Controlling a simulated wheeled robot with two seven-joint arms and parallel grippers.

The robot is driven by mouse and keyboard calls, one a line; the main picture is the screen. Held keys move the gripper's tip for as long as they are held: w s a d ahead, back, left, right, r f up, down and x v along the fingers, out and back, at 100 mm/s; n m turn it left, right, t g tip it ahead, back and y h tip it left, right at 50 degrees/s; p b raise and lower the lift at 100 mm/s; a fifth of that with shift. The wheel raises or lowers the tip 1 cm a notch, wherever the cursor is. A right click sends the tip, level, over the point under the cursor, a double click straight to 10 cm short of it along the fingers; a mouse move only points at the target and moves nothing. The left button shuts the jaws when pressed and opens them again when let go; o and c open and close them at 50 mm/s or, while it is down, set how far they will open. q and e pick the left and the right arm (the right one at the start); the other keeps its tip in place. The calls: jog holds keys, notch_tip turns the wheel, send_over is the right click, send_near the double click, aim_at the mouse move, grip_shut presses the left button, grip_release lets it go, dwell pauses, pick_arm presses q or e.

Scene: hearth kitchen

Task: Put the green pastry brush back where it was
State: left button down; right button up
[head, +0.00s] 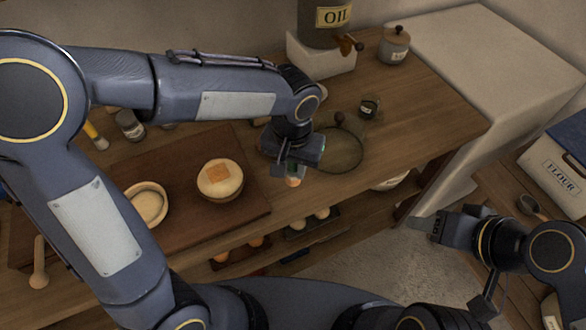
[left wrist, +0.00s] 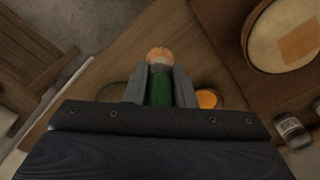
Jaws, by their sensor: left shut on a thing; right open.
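The green pastry brush (left wrist: 160,88) is between the fingers of my left gripper (left wrist: 158,92) in the left wrist view, with its pale tan bristles pointing away from the gripper. In the head view, my left gripper (head: 288,172) is shut on it above the wooden worktop, just right of the dark board. Only the bristle end of the brush (head: 293,181) shows below the fingers there; the rest is hidden. My right gripper (head: 452,265) is open and empty at the lower right, away from the worktop.
A bowl with a pale top and orange square (head: 219,178) and another bowl (head: 147,204) sit on the board (head: 185,228). The worktop's right end is clear.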

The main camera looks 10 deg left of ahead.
aim_at(293, 172)
pick_arm(q)
jog(key=shift+w+a+f, duration=0.1)
jog(key=shift+w+f, duration=0.35)
jog(key=shift+f, duration=0.6)
jog(key=shift+w+f, duration=0.5)
jog(key=shift+f, duration=0.55)
jog(key=shift+w+a+f, duration=0.1)
jog(key=shift+w+f, duration=0.35)
jog(key=shift+f, duration=0.6)
jog(key=shift+f, duration=0.15)
jog(key=c, duration=1.2)
grip_release()
notch_tip(293, 172, up, 12)
jog(key=shift+s+r, duration=0.2)
